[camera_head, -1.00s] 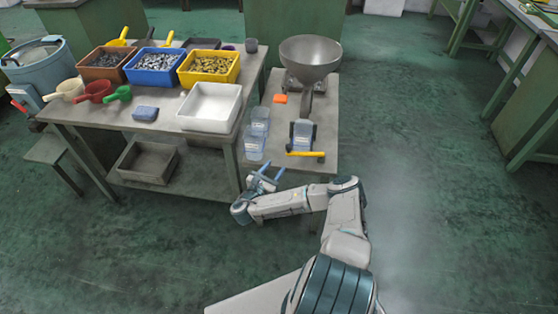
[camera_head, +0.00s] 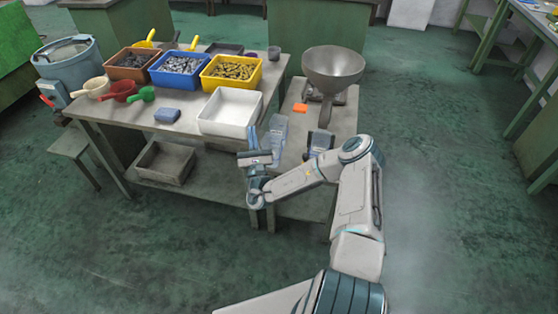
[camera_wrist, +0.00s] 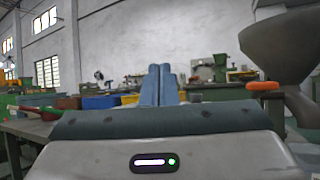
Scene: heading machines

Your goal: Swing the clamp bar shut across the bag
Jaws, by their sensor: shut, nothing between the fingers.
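A clear bag (camera_head: 322,140) with dark parts beside it stands on the bench under the grey funnel (camera_head: 334,70). The yellow clamp bar does not show now; my arm covers the near side of the bag. My gripper (camera_head: 252,138) is left of the bag, by the bench's left edge, with its blue fingers pointing up. In the wrist view its two fingers (camera_wrist: 158,85) are together and empty. The funnel (camera_wrist: 280,40) shows there at the right, apart from the fingers.
Other clear containers (camera_head: 278,128) stand close behind my gripper. An orange block (camera_head: 300,108) lies on the bench. The left table holds a white tray (camera_head: 230,112), a blue block (camera_head: 167,115) and coloured bins (camera_head: 180,82). Open floor lies to the right.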

